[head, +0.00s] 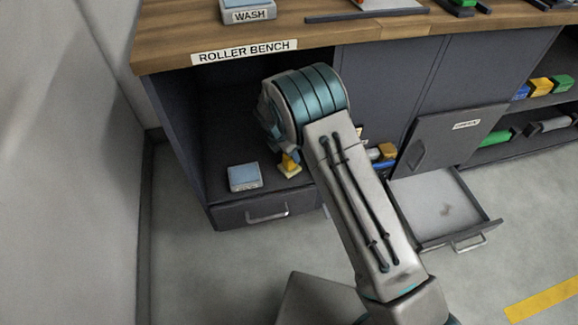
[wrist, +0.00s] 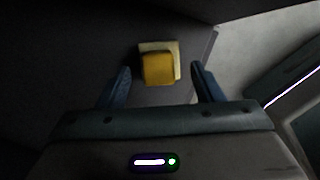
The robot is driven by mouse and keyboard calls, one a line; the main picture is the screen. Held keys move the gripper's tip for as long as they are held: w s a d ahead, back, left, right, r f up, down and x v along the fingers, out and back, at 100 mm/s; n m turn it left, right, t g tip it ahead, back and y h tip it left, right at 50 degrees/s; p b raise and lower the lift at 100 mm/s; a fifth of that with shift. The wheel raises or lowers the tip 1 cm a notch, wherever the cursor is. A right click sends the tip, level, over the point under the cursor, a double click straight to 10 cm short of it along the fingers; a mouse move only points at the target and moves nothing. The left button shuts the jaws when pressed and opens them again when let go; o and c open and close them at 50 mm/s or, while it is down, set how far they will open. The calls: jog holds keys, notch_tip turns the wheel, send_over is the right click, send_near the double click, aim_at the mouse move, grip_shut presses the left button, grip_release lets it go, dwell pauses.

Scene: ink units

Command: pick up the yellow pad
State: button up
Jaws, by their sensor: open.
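The yellow pad (head: 289,161) is on the dark shelf inside the open bay of the bench, partly hidden by my arm in the head view. In the wrist view the yellow pad (wrist: 158,69) shows a yellow block over a pale square base, ahead of and between my fingers. My gripper (wrist: 160,66) is open, with one blue finger to each side of the pad. I see no clear contact between them. In the head view my arm's end hides most of the gripper.
A grey-blue pad (head: 244,177) on a pale base lies left on the same shelf. The bay has a side wall, and the wooden bench top (head: 170,40) is above. An open drawer (head: 440,207) juts out to the right. Blue, orange and brown items lie behind my arm.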

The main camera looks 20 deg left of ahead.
jog(key=b+x, duration=0.2)
jog(key=x, duration=0.3)
jog(key=shift+a+f+b, duration=0.2)
jog(key=shift+f+b, duration=0.05)
jog(key=shift+b, duration=0.1)
jog(key=shift+r, duration=0.1)
jog(key=c, duration=1.2)
jog(key=shift+o, duration=0.2)
jog(key=shift+r, duration=0.1)
jog(key=shift+s+a+r+p, duration=0.1)
jog(key=shift+s+r+p, duration=0.1)
jog(key=shift+r+p, duration=0.25)
notch_tip(320, 180, up, 6)
jog(key=p, duration=0.3)
jog(key=shift+s+a+r, duration=0.1)
jog(key=shift+r, duration=0.15)
jog(key=s+a+p, duration=0.3)
jog(key=s+a, duration=1)
jog(key=s, duration=0.1)
jog(key=shift+s+f+p, duration=0.25)
jog(key=shift+f+p, duration=0.05)
jog(key=shift+f, duration=0.05)
